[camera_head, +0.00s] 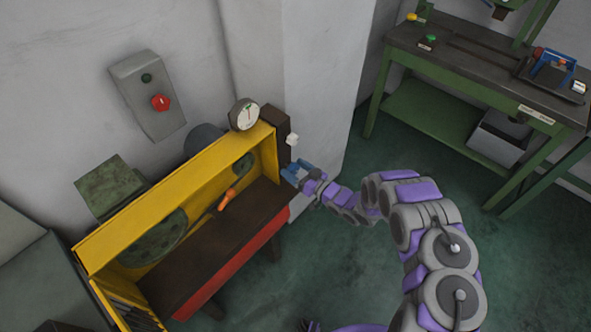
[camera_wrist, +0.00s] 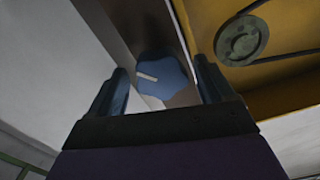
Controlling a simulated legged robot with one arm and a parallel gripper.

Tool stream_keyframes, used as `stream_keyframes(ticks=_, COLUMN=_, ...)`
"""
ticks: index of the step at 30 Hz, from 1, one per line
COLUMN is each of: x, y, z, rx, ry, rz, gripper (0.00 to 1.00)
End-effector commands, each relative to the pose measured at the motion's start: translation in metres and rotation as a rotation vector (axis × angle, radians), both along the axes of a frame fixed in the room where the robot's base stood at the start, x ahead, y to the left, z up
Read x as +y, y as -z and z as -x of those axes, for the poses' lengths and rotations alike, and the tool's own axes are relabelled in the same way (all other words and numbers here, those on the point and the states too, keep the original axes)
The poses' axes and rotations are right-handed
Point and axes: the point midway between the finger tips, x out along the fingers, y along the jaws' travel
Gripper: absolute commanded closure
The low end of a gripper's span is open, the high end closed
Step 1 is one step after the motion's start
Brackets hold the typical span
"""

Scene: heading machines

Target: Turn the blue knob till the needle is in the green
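The blue knob (camera_wrist: 163,78) shows in the wrist view, a lobed disc with a white pointer mark facing left, mounted on a dark brown post (camera_wrist: 130,25). My gripper (camera_head: 293,170) is at the right end of the yellow machine in the head view. In the wrist view its two dark blue fingers stand apart, one on each side of the knob; I cannot tell whether they touch it. The knob is not clearly distinguishable in the head view. The round gauge (camera_head: 244,114) with a white face sits on top of the machine; its needle is too small to read surely.
The yellow machine guard (camera_head: 175,190) has a brown bed with an orange-handled tool (camera_head: 228,198). A grey box with a red button (camera_head: 160,103) is on the wall. A green workbench (camera_head: 470,60) stands at the right. Green floor between is open.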

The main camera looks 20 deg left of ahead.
Motion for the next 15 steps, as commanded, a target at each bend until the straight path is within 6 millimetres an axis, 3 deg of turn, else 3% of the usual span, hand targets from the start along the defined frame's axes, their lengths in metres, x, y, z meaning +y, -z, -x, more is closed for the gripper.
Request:
stream_keyframes(ticks=8, x=-0.001, y=0.0, z=0.001, rx=0.0, ry=0.0, rz=0.001, gripper=0.17)
stream_keyframes(ticks=15, x=-0.029, y=-0.001, z=0.011, rx=0.002, ry=0.003, rz=-0.001, gripper=0.17)
